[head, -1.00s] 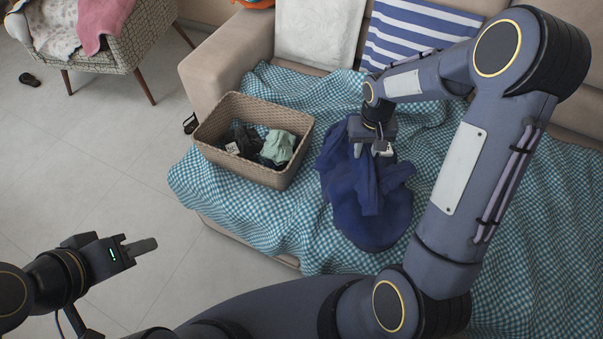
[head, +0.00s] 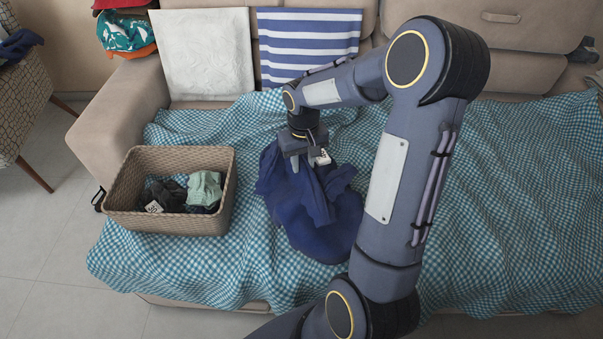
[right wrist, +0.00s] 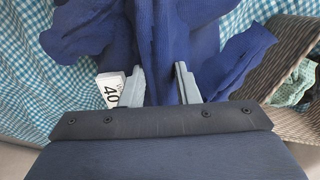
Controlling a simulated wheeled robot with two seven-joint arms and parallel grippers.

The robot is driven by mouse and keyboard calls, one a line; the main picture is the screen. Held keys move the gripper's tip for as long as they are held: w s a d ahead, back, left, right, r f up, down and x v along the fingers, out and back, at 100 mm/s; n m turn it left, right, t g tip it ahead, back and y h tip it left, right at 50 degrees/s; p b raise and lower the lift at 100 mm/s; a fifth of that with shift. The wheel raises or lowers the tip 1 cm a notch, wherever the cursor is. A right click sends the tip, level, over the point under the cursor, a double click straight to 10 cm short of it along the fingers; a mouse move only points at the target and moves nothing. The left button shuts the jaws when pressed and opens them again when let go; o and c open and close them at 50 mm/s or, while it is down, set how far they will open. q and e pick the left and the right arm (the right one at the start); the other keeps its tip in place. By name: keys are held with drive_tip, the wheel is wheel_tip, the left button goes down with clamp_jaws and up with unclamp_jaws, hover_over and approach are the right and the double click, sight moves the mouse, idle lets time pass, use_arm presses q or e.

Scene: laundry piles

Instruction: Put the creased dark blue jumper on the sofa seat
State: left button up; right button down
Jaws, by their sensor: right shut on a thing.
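The creased dark blue jumper (head: 318,222) hangs bunched below my right gripper (head: 308,160), over the sofa seat, which is covered by a teal checked blanket (head: 480,200). Its lower part appears to rest on the blanket; I cannot tell how much weight it bears. In the right wrist view my right gripper (right wrist: 160,88) is shut on a fold of the jumper (right wrist: 185,25), with cloth between the two fingers. A white tag marked 40 (right wrist: 110,90) shows beside the left finger. My left gripper is out of view.
A wicker basket (head: 225,190) with dark and pale green clothes stands on the blanket left of the jumper. A white cushion (head: 203,55) and a striped cushion (head: 308,45) lean on the backrest. The blanket is clear to the right.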

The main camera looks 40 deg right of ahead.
wheel_tip(320, 180, down, 4)
drive_tip(key=shift+f+b, duration=0.1)
drive_tip(key=shift+b, duration=0.35)
drive_tip(key=shift+f, duration=0.1)
drive_tip(key=c, duration=1.1)
unclamp_jaws()
